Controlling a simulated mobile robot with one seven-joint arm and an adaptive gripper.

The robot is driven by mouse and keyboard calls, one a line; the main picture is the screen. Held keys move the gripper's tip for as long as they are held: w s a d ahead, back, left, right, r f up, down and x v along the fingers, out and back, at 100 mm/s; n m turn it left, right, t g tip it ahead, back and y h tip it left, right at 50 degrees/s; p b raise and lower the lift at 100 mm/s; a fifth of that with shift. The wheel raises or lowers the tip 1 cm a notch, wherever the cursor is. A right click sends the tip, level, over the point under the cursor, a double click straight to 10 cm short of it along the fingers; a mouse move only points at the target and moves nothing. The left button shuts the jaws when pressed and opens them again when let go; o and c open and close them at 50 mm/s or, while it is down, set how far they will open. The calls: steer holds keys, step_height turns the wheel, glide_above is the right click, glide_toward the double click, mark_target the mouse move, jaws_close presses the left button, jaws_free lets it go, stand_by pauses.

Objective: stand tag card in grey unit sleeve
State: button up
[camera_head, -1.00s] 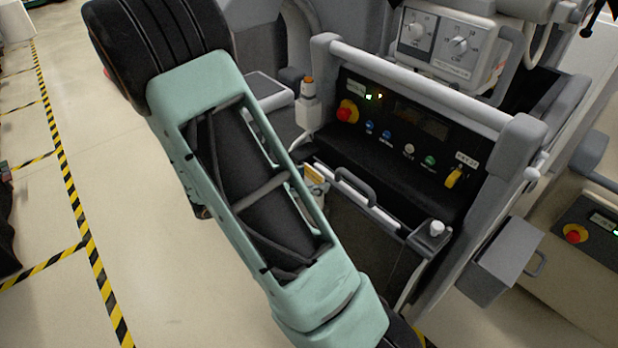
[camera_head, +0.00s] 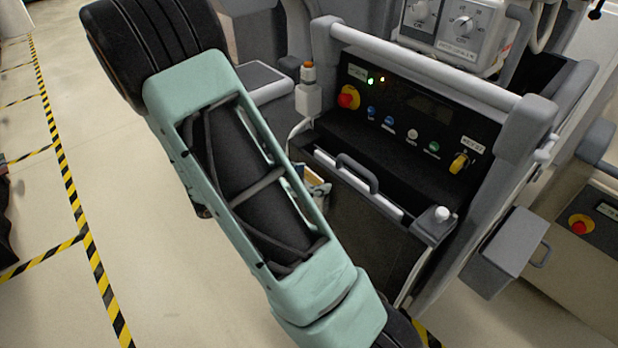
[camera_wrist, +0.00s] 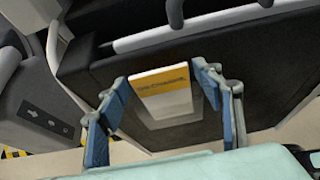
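The tag card (camera_wrist: 161,86), white with an orange band, is between the two blue fingertips of my gripper (camera_wrist: 161,82) in the wrist view. In the head view, my arm partly hides the card (camera_head: 317,189), left of the grey unit (camera_head: 395,245). The sleeve cannot be made out clearly there.
The unit has a control panel (camera_head: 411,117), a drawer-like handle (camera_head: 357,172) and a white knob (camera_head: 442,213). A grey box (camera_head: 507,252) juts out at its right. The floor (camera_head: 150,200) at left is clear, with striped tape.

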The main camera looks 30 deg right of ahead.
steer(key=shift+o, duration=0.7)
steer(key=shift+a+r, duration=0.1)
steer(key=shift+a, duration=0.15)
steer(key=v, duration=1.1)
steer(key=shift+a, duration=0.25)
